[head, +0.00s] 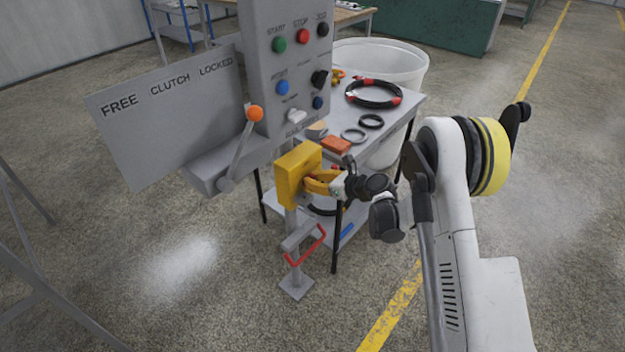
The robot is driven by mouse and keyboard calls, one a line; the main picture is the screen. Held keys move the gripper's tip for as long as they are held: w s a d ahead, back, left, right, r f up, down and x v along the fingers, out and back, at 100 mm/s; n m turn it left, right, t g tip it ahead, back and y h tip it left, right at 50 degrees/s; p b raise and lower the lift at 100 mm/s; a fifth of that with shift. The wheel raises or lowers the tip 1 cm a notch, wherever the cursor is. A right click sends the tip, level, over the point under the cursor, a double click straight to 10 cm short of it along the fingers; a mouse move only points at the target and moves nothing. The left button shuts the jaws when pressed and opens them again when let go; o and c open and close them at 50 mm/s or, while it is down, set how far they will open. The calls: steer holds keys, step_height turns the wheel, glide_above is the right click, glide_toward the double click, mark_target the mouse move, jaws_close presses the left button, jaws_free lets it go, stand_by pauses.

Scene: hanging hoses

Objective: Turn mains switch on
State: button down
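A grey control panel (262,62) stands on a post and has several buttons and knobs. No label that I can read says mains. A black rotary knob (318,78) sits at its right side. Below the panel a yellow box (296,178) is fixed to the post, and it may hold the mains switch. My gripper (318,183) is at the right face of this box, its yellow-orange fingers touching or very close to it. The fingers are small and partly overlap the box, so I cannot tell whether they are open or shut, or what is between them.
A lever with an orange knob (255,114) is beside a "FREE CLUTCH LOCKED" plate (165,115). A table (402,108) with hoses and rings stands close behind my gripper. A white tub (395,62) is behind it. Floor at right is free.

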steer(key=shift+w, duration=0.1)
stand_by(0.3)
steer(key=m, duration=0.1)
steer(key=m+g+y+b, duration=0.1)
steer(key=m+b, duration=0.1)
steer(key=shift+w+d+f+g+y, duration=0.2)
steer(key=shift+w+g+y, duration=0.1)
steer(key=shift+g, duration=0.1)
steer(key=m+y+b, duration=0.1)
steer(key=m, duration=0.1)
steer(key=m+g+y+b, duration=0.1)
steer(key=m, duration=0.1)
steer(key=shift+w+d+f, duration=0.2)
steer(key=shift+w+f+m+g+y, duration=0.1)
steer(key=shift+f+m+g+y, duration=0.15)
steer(key=shift+m+y, duration=0.95)
steer(key=shift+f+m+g+y, duration=0.15)
steer(key=shift+m+g+y, duration=0.15)
steer(key=shift+m, duration=1.7)
steer(key=c, duration=1.5)
jaws_free()
steer(key=shift+o, duration=0.2)
